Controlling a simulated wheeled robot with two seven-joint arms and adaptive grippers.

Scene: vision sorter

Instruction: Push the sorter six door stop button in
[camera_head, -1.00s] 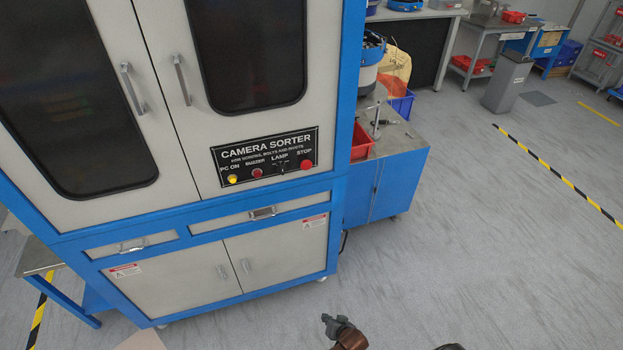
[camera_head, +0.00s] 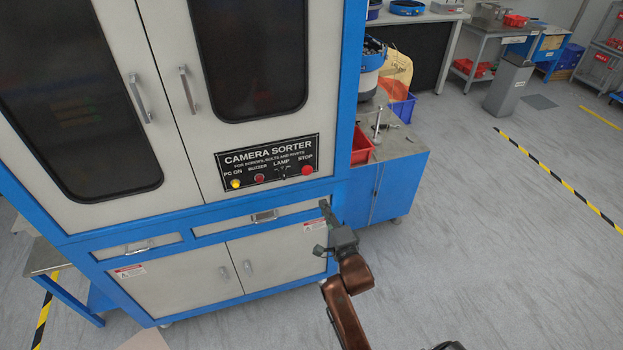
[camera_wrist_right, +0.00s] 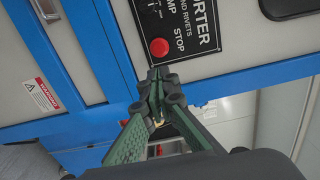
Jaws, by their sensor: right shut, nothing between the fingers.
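The camera sorter cabinet (camera_head: 200,212) is blue and light grey and fills the left of the head view. Its black label panel (camera_head: 268,158) carries the red stop button (camera_head: 307,170) at its right end. The stop button also shows in the right wrist view (camera_wrist_right: 159,47), just beyond the fingertips. My right gripper (camera_head: 324,203) is shut and empty, below and slightly right of the button, apart from it in the head view. It also shows in the right wrist view (camera_wrist_right: 160,76), its fingertips together and pointing towards the panel. My left gripper is not in view.
A yellow button (camera_head: 236,184), a red buzzer button (camera_head: 259,178) and a lamp switch (camera_head: 284,173) sit left of the stop button. A drawer (camera_head: 262,215) lies below the panel. A blue side cabinet with a red bin (camera_head: 361,145) stands to the right. Open floor (camera_head: 480,240) lies right.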

